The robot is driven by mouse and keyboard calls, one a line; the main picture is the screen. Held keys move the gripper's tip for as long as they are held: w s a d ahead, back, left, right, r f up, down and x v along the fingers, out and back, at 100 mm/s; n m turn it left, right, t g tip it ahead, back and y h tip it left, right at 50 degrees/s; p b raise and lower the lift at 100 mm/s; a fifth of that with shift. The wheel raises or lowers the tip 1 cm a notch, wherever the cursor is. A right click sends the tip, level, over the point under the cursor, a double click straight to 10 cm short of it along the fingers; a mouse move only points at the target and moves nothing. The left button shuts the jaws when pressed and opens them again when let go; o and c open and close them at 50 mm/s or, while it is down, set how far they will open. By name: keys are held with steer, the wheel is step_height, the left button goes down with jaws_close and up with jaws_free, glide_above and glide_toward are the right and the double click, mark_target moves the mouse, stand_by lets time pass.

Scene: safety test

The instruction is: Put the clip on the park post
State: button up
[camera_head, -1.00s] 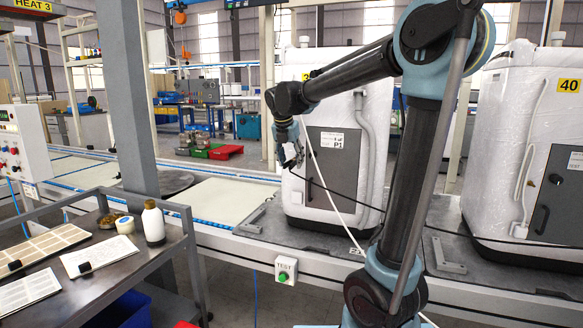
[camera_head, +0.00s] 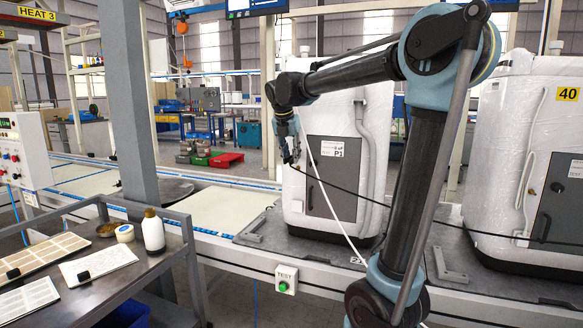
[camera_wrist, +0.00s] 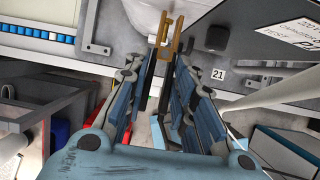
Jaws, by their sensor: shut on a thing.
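My gripper (camera_head: 290,155) hangs from the arm in front of the white unit marked P1 (camera_head: 295,205), near the upper left of its grey door (camera_head: 330,195). In the wrist view my gripper (camera_wrist: 168,75) has its fingers close together around a small brass-coloured clip (camera_wrist: 177,36), which sticks out past the tips. In the head view the clip is too small to make out. A thin black cable (camera_head: 430,220) runs from near my gripper to the right. I cannot pick out the park post with certainty in either view.
A second wrapped unit marked 40 (camera_head: 500,150) stands at the right. A cart (camera_head: 110,290) with papers and a white bottle (camera_head: 153,232) is at the lower left, beside a grey column (camera_head: 135,110). A TEST button box (camera_head: 286,280) is on the conveyor's front. A white hose (camera_head: 328,200) hangs near my gripper.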

mark_target(291, 157)
step_height(291, 157, up, 4)
steer(key=shift+f, duration=0.1)
steer(key=shift+s+r, duration=0.1)
steer(key=shift+r, duration=0.4)
steer(key=shift+s+a, duration=0.25)
steer(key=shift+s, duration=0.4)
steer(key=shift+s+a, duration=0.3)
steer(key=shift+s, duration=0.4)
steer(key=shift+s+a, duration=0.25)
steer(key=shift+s, duration=0.4)
